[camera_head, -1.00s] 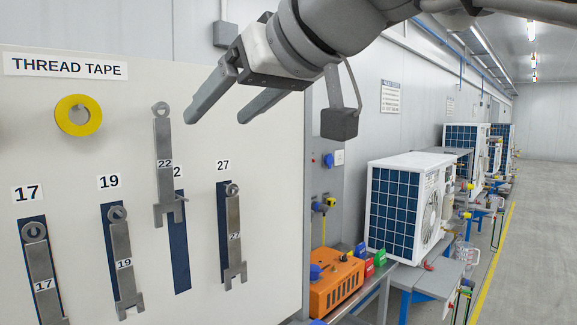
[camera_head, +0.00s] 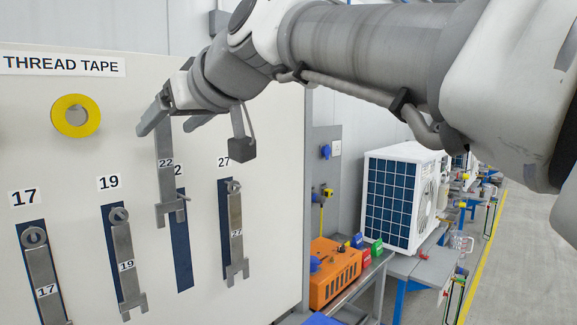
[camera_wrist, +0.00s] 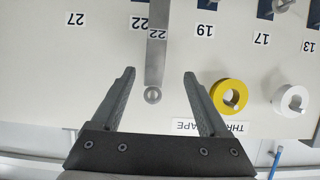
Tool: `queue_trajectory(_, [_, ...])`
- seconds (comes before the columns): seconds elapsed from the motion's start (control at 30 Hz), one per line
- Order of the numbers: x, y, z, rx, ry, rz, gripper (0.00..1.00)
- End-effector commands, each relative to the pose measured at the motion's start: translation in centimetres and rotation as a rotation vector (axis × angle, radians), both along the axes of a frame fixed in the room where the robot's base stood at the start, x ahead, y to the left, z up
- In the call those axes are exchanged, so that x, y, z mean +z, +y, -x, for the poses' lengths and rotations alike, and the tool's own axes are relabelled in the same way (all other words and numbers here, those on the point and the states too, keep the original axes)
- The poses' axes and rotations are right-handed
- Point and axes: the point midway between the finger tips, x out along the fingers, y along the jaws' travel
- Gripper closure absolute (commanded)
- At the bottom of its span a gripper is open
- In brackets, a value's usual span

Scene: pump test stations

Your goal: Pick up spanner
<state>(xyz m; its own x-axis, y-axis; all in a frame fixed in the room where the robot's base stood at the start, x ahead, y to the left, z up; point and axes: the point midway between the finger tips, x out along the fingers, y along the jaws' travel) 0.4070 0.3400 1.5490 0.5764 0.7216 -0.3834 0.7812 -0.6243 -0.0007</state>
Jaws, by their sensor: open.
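The steel spanner marked 22 (camera_head: 167,185) is upright on the white tool board, higher than and left of its dark blue outline (camera_head: 182,262). Its upper end is hidden behind my gripper in the head view. My gripper (camera_head: 165,128) is open at the spanner's upper part. In the wrist view the spanner (camera_wrist: 156,62) runs between the two open fingers (camera_wrist: 159,73), with its ring end nearest the palm and a gap on both sides. I see no finger touching it.
Spanners 17 (camera_head: 42,275), 19 (camera_head: 126,255) and 27 (camera_head: 236,228) hang on the white board (camera_head: 85,160). A yellow tape roll (camera_head: 62,107) is above; a white roll (camera_wrist: 293,100) shows in the wrist view. An orange machine (camera_head: 334,275) stands right of the board.

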Motion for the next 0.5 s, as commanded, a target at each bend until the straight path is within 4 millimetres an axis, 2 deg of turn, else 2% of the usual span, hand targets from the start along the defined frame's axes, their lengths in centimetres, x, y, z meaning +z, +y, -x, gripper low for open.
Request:
queue_trajectory(0.13, [-0.3, 0.6, -0.6, 0.001, 0.002, 0.001, 0.22])
queue_trajectory(0.3, [-1.4, 2.0, -2.6, 0.001, 0.003, 0.002, 0.22])
queue_trajectory(0.5, [-2.1, 3.4, -3.6, 0.0, -0.001, 0.001, 0.22])
